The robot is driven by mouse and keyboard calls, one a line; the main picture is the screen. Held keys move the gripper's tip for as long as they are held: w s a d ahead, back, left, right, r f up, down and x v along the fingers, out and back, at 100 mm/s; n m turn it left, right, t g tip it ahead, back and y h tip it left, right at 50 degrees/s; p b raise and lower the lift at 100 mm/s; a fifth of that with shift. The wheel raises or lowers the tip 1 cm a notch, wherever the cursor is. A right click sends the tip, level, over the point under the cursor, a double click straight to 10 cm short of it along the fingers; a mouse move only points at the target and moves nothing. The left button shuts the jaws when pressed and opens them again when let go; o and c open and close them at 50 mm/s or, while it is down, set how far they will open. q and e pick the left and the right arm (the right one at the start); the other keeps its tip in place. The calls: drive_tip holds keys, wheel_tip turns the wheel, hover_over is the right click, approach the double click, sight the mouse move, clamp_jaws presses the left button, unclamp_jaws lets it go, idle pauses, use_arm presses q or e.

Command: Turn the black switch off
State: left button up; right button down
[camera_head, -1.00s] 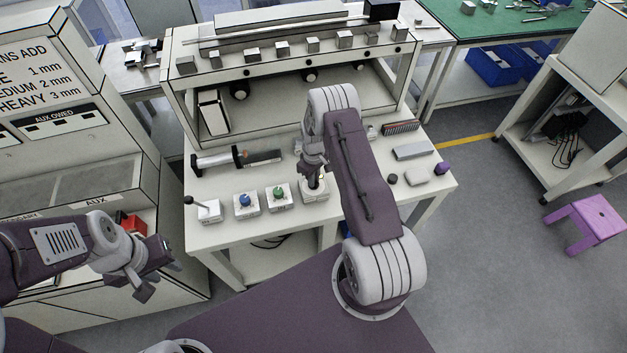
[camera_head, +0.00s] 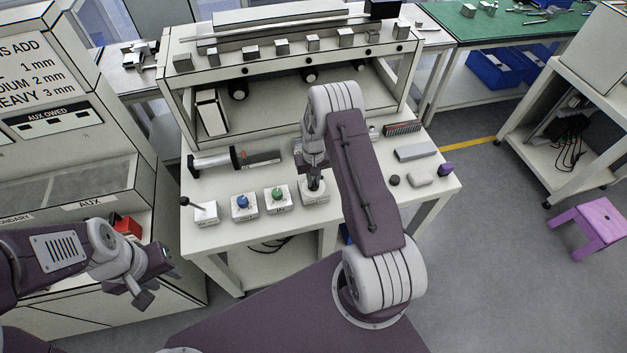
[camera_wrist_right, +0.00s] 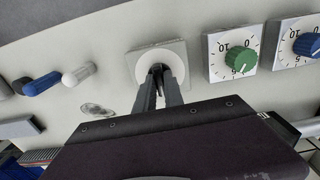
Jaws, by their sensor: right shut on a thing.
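A white box with a round white plate (camera_head: 315,197) stands near the front of the workbench. A small dark switch part sits at its centre, mostly hidden by my right gripper (camera_head: 314,186). In the right wrist view my right gripper (camera_wrist_right: 158,72) is shut on this black switch, and the fingertips are over the middle of the plate (camera_wrist_right: 141,60). The switch's position cannot be made out. My left gripper (camera_head: 152,277) hangs in front of the left cabinet, away from the bench. Whether its jaws are apart is unclear.
Left of the box stand a green knob (camera_head: 278,194), a blue knob (camera_head: 243,201) and a lever box (camera_head: 206,213). A grey block (camera_head: 417,152) and small parts lie to the right. A shelf rises behind.

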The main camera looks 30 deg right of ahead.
sight(314, 181)
drive_tip(key=shift+w+r, duration=0.1)
idle(0.3)
drive_tip(key=c, duration=1.4)
unclamp_jaws()
drive_tip(key=shift+c, duration=0.2)
drive_tip(key=shift+r, duration=0.35)
wheel_tip(314, 181, up, 8)
drive_tip(key=b, duration=0.2)
drive_tip(key=shift+r, duration=0.15)
